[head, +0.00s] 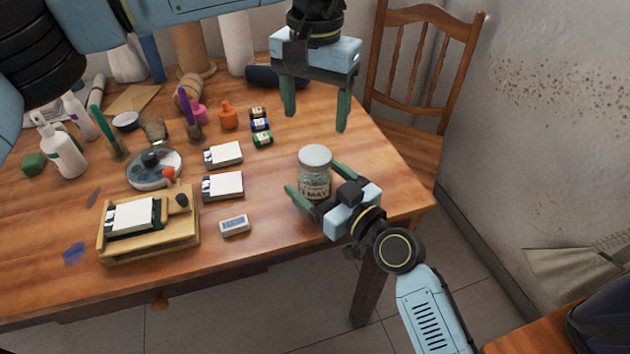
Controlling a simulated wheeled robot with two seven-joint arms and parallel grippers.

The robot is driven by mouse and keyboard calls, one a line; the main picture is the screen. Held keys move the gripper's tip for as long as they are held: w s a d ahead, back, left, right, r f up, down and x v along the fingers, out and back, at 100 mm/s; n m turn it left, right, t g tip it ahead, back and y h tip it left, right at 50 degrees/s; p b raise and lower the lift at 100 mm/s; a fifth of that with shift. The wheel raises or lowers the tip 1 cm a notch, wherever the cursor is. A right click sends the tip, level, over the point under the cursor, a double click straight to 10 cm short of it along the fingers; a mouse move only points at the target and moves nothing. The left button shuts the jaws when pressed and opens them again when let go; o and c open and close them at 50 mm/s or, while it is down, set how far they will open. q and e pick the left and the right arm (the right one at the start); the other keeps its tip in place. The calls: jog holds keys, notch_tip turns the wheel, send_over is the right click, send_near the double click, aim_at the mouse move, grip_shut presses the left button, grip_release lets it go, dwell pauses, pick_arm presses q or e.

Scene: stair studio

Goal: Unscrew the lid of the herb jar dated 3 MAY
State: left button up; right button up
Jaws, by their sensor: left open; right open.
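The herb jar (313,184) stands upright on the wooden table near its right front corner. It is clear glass with a label on which "MAY" can be read, and a pale grey lid (315,156) sits on top. My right gripper (318,178) is open at table height, its green fingers on either side of the jar; whether they touch the glass cannot be told. My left gripper (315,112) is open and empty, pointing down, above and behind the jar, with its fingers spread wide.
A wooden tray (185,237) with a white-topped block lies at the front left. White boxes (223,187), a small labelled block (234,225), small jars (262,139) and bottles (62,150) crowd the left. A chair (420,75) stands behind the right edge.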

aim_at(315, 155)
jog(key=shift+w+a, duration=0.35)
jog(key=shift+w, duration=0.05)
grip_shut()
pick_arm(q)
jog(key=shift+f, duration=4)
